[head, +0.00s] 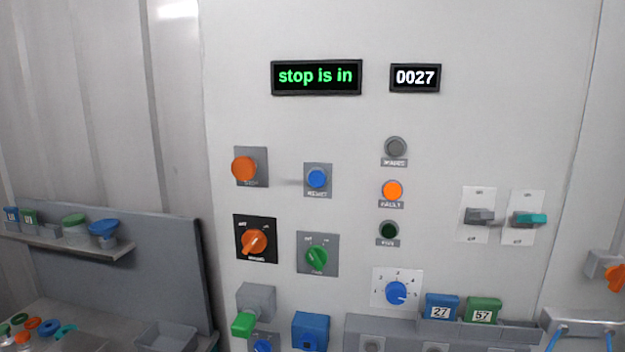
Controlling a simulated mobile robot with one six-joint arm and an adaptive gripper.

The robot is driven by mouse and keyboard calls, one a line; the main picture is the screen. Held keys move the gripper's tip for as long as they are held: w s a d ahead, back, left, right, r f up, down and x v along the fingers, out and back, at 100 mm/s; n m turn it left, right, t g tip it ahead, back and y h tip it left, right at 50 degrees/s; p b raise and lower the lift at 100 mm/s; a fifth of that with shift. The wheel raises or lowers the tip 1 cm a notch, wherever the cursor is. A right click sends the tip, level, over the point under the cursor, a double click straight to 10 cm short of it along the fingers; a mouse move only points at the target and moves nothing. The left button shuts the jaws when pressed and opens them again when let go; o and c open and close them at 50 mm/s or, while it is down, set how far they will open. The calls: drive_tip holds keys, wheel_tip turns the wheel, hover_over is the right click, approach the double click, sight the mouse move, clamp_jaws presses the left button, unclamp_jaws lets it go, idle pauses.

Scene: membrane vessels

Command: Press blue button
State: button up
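A round blue button (317,179) sits on a grey square plate in the middle of the light panel in the head view. A label under it seems to read RESET. Nothing covers the button. My gripper is not in this view, so its place relative to the button does not show.
An orange stop button (244,168) is left of the blue one. An orange rotary switch (254,242), green rotary switch (316,257) and blue dial (396,293) are lower. An orange lamp (392,190) is lit. The display (317,77) reads "stop is in". Levers (480,216) stand right.

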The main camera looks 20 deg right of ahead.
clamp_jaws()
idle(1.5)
